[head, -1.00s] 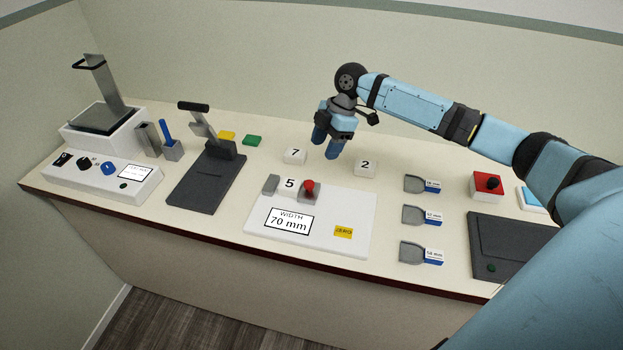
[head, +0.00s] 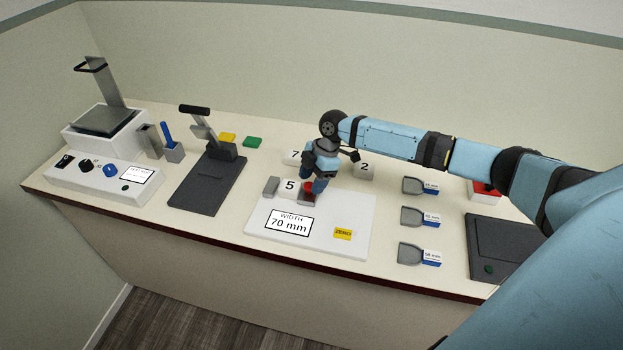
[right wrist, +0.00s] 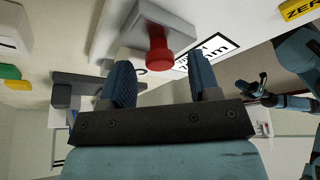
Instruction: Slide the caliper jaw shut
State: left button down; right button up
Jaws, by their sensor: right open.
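The caliper is a white board (head: 345,212) with a grey fixed jaw (head: 270,187) at left and a sliding grey jaw (head: 306,198) with a red knob (head: 309,187). A white block marked 5 (head: 289,187) stands between the jaws. The display (head: 289,222) reads WIDTH 70 mm. My right gripper (head: 312,185) is at the red knob in the head view. In the right wrist view its blue fingers (right wrist: 160,85) are open, with the red knob (right wrist: 158,58) ahead between them. Whether they touch it I cannot tell. My left gripper is not in view.
Blocks marked 7 (head: 293,157) and 2 (head: 365,170) stand behind the caliper. A yellow ZERO button (head: 343,233) is on its board. A dark lever press (head: 207,185) is at left, and several labelled grey tools (head: 411,217) lie at right.

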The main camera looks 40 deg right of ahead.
jog(key=shift+a+f, duration=0.1)
jog(key=shift+f, duration=0.15)
jog(key=c, duration=0.7)
jog(key=shift+w+a+r, duration=0.1)
jog(key=shift+w+a, duration=0.15)
jog(key=shift+a, duration=0.05)
jog(key=shift+w, duration=0.1)
jog(key=o, duration=0.7)
